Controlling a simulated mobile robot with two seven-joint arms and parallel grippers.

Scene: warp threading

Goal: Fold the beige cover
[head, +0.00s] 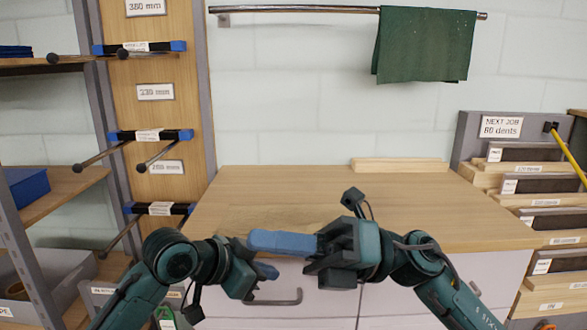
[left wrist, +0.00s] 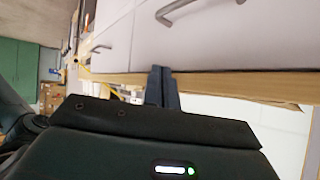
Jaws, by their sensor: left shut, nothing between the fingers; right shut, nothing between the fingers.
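A dark green cloth (head: 424,45) hangs folded over a metal rail on the back wall. My left gripper (head: 268,271) is shut and empty, low in front of the drawer fronts in the head view. Its closed blue fingers also show in the left wrist view (left wrist: 161,88). My right gripper (head: 255,240) is shut and empty, its blue fingers pointing left, just above the left one and in front of the worktop's near edge.
Left stand shelves and a labelled panel with protruding rods (head: 150,136). Right stands a rack of labelled slots (head: 540,187). A drawer handle (head: 272,300) sticks out below.

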